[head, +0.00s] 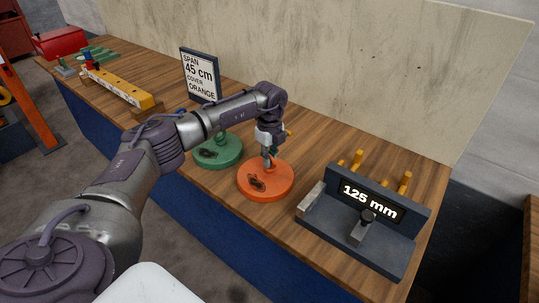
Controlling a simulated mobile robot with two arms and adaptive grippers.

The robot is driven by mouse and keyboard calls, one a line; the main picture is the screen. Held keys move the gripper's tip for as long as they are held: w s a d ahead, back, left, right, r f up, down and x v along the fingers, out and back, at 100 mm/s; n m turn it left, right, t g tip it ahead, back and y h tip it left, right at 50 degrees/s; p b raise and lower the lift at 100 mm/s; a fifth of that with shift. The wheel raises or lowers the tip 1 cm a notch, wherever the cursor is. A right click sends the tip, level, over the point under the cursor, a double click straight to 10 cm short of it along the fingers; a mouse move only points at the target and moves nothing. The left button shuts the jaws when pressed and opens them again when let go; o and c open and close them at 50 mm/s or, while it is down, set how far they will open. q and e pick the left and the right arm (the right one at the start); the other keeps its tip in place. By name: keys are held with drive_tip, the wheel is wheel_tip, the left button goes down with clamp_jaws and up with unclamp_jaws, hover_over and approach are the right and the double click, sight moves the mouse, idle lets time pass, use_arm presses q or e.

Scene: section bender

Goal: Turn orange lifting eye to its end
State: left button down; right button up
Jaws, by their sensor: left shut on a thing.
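The orange round cover (279,187) lies flat on the wooden bench, right of a similar green round cover (226,156). Each has a dark patch on its top. My left gripper (268,158) points down over the back part of the orange cover and is shut on its lifting eye. The eye is mostly hidden by the fingers, so its turn angle cannot be told. My right gripper is not in view.
A dark fixture reading "125 mm" (371,203) stands right of the orange cover, with orange pegs behind it. A sign (200,74) reads "SPAN 45 cm COVER ORANGE". A yellow bar (122,88) lies at the left. The bench's front edge is close to the covers.

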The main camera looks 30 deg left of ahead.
use_arm(q)
drive_tip(key=shift+w+a+r+n, duration=0.1)
drive_tip(key=shift+r+n, duration=0.05)
drive_tip(key=shift+n, duration=0.45)
drive_tip(key=shift+p, duration=0.3)
drive_tip(key=c, duration=1.2)
unclamp_jaws()
wheel_tip(320, 180, up, 12)
drive_tip(key=shift+f, duration=0.1)
